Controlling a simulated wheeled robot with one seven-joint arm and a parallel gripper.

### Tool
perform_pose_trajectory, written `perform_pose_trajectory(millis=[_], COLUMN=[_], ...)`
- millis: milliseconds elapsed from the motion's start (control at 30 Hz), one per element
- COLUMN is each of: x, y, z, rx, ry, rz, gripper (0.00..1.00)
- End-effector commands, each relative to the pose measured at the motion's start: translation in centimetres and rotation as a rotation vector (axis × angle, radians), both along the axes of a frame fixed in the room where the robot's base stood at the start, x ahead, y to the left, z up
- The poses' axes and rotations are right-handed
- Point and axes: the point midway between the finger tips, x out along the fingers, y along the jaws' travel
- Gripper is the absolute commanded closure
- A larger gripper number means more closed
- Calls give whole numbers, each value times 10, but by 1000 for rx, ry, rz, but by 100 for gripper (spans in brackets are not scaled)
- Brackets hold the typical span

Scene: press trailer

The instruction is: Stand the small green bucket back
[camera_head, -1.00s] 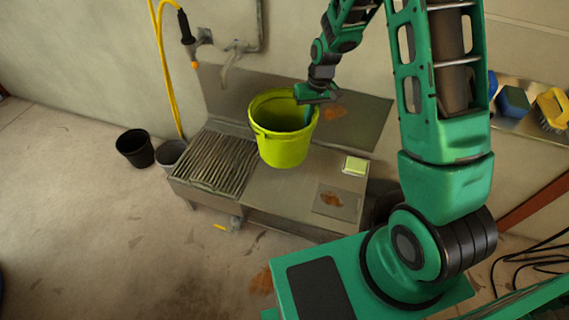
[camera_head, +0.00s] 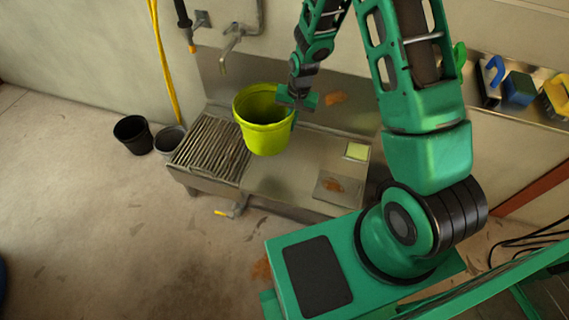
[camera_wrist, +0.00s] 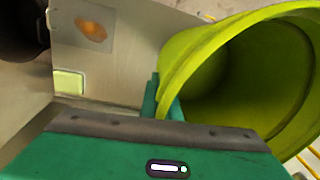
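The small green bucket (camera_head: 264,136), yellow-green in colour, is upright with its open mouth facing up over the metal bench (camera_head: 285,185). I cannot tell whether its base touches the bench or hangs just above it. My gripper (camera_head: 293,102) is at the right side of its rim. In the wrist view the bucket (camera_wrist: 215,50) fills the right side, and my gripper (camera_wrist: 165,98) has its fingers at the rim, closed on the wall.
A slatted grate (camera_head: 208,145) forms the bench's left part. A yellow-green sponge (camera_head: 357,151) lies to the right. A black bucket (camera_head: 133,134) and a grey bucket (camera_head: 169,141) stand on the floor left. A tap (camera_head: 232,45) sticks out above the bench. Brushes (camera_head: 520,88) lie on a shelf at right.

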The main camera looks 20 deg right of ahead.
Motion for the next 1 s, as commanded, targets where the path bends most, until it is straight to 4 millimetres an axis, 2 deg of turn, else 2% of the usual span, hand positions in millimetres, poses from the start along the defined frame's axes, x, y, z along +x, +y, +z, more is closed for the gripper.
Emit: perform_pose_trajectory(millis=[33,100,300,400,567,667,733,1000], x=[-4,-6,-16,-21,-26,-27,-27,-28], y=[12,25,59,71,81,79,70,19], z=[-16,-33,-77,-91,-104,-109,-115,-146], rx=[1,1,0,-1,-1,-2,-2,-3], ry=[6,4,1,1,-2,-1,-2,-1], rz=[-72,-185,-472,-576,-678,-704,-711,-711], gripper=[100,100,100,100,100,100,100,100])
